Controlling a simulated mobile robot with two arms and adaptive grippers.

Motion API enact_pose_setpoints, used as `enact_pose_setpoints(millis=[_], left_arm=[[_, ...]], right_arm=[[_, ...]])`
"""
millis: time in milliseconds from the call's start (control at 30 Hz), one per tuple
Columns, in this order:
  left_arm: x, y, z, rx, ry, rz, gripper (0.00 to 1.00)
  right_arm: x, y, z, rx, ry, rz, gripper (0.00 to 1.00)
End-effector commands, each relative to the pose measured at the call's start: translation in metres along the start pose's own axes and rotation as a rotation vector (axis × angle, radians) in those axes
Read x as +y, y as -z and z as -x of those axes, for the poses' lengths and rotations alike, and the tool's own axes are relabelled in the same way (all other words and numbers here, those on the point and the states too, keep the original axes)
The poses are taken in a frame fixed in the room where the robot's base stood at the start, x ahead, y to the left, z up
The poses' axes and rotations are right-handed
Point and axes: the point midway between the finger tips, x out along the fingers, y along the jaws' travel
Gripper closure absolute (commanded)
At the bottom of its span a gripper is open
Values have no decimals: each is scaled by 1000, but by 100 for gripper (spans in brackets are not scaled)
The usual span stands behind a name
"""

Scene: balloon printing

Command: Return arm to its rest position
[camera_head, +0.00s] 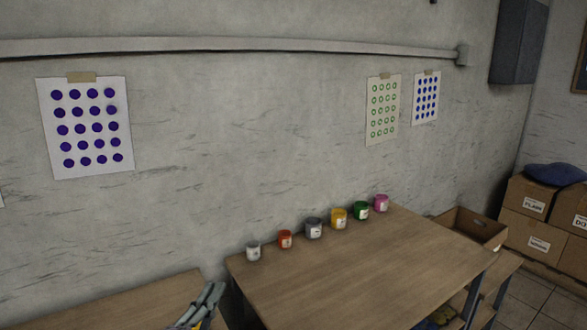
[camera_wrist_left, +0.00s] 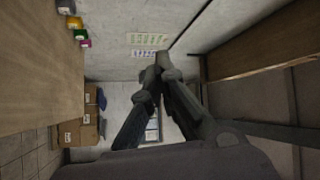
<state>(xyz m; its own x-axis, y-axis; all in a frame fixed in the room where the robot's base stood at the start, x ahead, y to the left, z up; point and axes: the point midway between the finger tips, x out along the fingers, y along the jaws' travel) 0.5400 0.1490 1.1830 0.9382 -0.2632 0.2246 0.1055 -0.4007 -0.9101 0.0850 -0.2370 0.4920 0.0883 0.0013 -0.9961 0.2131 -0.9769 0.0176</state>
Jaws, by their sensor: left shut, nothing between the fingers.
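My left gripper (camera_head: 214,290) shows at the bottom edge of the head view, left of the centre. The gripper is shut and empty. It appears to touch neither table. The rest of my left arm is out of the head view. My right gripper is in neither view.
Several paint jars, including a yellow one (camera_head: 339,218), line the back edge of the right table (camera_head: 350,275). Another table (camera_head: 110,305) stands at lower left. Dotted sheets (camera_head: 85,128) hang on the wall. Cardboard boxes (camera_head: 530,225) stand at far right. The right table's front is clear.

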Motion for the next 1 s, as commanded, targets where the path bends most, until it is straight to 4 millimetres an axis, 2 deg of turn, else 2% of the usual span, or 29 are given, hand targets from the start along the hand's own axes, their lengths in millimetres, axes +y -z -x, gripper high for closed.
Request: enact_pose_setpoints(millis=[33,100,167,200,300,400,500,700,767,1000], left_arm=[[15,-21,15,-122,-44,113,100],[37,-49,38,-291,-112,256,100],[60,-68,65,-437,-179,374,100],[76,-79,85,-533,-225,449,100],[115,-93,139,-757,-350,616,100],[145,-94,191,-939,-464,741,100],[165,-87,235,-1082,-562,831,100],[188,-62,309,-1309,-737,962,100],[192,-53,329,-1369,-787,994,100],[264,-83,333,-1391,-810,984,100]], right_arm=[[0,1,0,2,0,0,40],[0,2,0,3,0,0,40],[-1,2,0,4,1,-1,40],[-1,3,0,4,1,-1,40],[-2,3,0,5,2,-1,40],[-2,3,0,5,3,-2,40],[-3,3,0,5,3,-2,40],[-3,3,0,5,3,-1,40],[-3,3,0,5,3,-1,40],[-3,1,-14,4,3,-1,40]])
